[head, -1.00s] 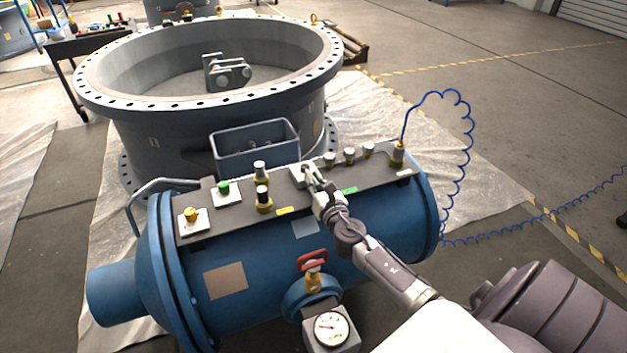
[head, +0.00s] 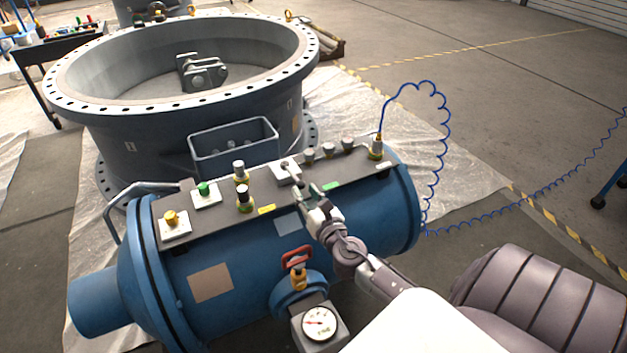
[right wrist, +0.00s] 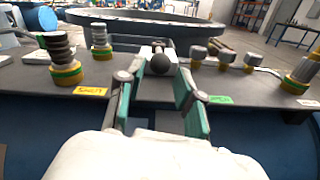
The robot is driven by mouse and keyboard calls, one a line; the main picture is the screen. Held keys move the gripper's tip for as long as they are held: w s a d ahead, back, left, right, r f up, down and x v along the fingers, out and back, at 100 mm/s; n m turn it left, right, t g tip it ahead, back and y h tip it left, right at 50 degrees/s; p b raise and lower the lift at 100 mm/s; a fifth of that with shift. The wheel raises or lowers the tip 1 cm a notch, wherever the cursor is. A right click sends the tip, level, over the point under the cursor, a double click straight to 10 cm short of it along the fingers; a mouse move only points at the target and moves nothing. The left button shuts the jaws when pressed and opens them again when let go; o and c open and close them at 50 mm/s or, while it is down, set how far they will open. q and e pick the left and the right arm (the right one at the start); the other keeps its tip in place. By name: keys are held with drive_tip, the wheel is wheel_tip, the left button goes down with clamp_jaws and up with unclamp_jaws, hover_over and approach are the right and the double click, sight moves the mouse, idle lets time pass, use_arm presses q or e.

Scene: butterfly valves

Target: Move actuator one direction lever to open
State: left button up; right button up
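The direction lever (head: 287,166) stands on a white plate (head: 284,178) on the grey panel of the blue actuator (head: 248,245). In the right wrist view its dark ball knob (right wrist: 161,64) shows in front of the white plate, beyond the fingertips and between them in the picture. My right gripper (head: 299,194) is open and empty, on the near side of the lever and apart from it. Its teal finger pads also show in the right wrist view (right wrist: 158,92). A yellow label (head: 267,209) lies left of the gripper and a green label (head: 331,186) right of it. My left gripper is out of view.
Valve fittings (head: 244,200) and a green button (head: 204,189) stand left of the lever. Several grey knobs (head: 328,151) and a fitting with a blue coiled hose (head: 376,147) stand right. A red-handled valve (head: 297,258) and gauge (head: 319,323) are below. The large flanged ring (head: 110,125) is behind.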

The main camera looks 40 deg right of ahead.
sight(277, 205)
drive_tip(key=shift+v, duration=2.4)
